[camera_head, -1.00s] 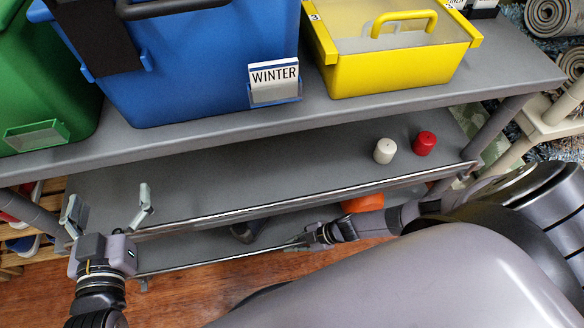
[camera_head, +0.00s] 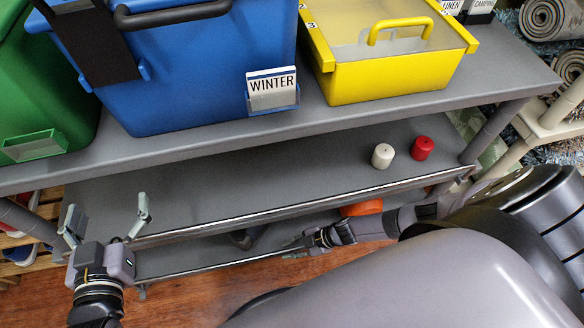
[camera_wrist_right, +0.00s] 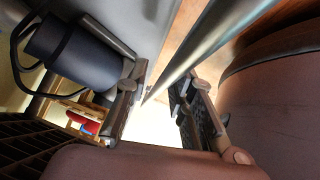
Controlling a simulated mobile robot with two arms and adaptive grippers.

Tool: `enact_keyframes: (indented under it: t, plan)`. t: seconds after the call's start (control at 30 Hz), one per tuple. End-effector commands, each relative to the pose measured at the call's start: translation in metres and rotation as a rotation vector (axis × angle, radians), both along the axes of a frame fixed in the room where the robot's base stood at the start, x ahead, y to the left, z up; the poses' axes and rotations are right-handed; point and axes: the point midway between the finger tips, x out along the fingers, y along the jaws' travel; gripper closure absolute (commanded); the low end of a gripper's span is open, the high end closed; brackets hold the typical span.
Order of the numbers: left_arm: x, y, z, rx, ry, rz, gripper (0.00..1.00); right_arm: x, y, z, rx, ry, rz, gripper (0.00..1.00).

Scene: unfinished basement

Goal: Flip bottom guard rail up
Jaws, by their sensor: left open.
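The bottom guard rail (camera_head: 215,264) is a thin metal bar along the front of the lowest shelf, below the similar rail (camera_head: 250,216) of the middle shelf. My right gripper (camera_head: 293,246) is at the lower rail, small and partly unclear in the head view. In the right wrist view, its fingers (camera_wrist_right: 158,108) are apart, with a metal bar (camera_wrist_right: 205,45) running between them; I see no clear grip on it. My left gripper (camera_head: 107,219) is open and empty, fingers up, at the left end of the middle shelf.
A blue bin (camera_head: 200,75) labelled WINTER, a green bin (camera_head: 45,90) and a yellow box (camera_head: 395,75) stand on the top shelf. White (camera_head: 382,156) and red (camera_head: 421,148) cylinders stand on the middle shelf. An orange object (camera_head: 362,208) is below, behind my right arm.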

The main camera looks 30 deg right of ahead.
Motion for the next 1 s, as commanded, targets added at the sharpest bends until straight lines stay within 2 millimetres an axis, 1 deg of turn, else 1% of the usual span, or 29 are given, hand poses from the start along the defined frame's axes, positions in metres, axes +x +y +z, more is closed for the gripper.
enact_keyframes:
  t: [0.07, 0.57, 0.77, 1.0]
  plan:
    - [0.0, 0.0, 0.0, 0.0, 0.0, 0.0, 0.12, -0.001, -0.001, 0.0, -0.002, 0.001, 0.001, 0.71]
    - [0.0, -0.001, -0.001, 0.0, 0.002, -0.002, 0.12, -0.003, -0.004, 0.001, -0.004, 0.001, 0.001, 0.71]
    - [0.0, 0.0, 0.0, 0.0, 0.001, -0.001, 0.12, -0.01, -0.019, 0.016, -0.004, 0.001, 0.002, 0.71]
    - [0.0, 0.0, 0.0, 0.0, 0.001, -0.001, 0.12, -0.026, -0.049, 0.048, -0.005, 0.002, 0.002, 0.71]
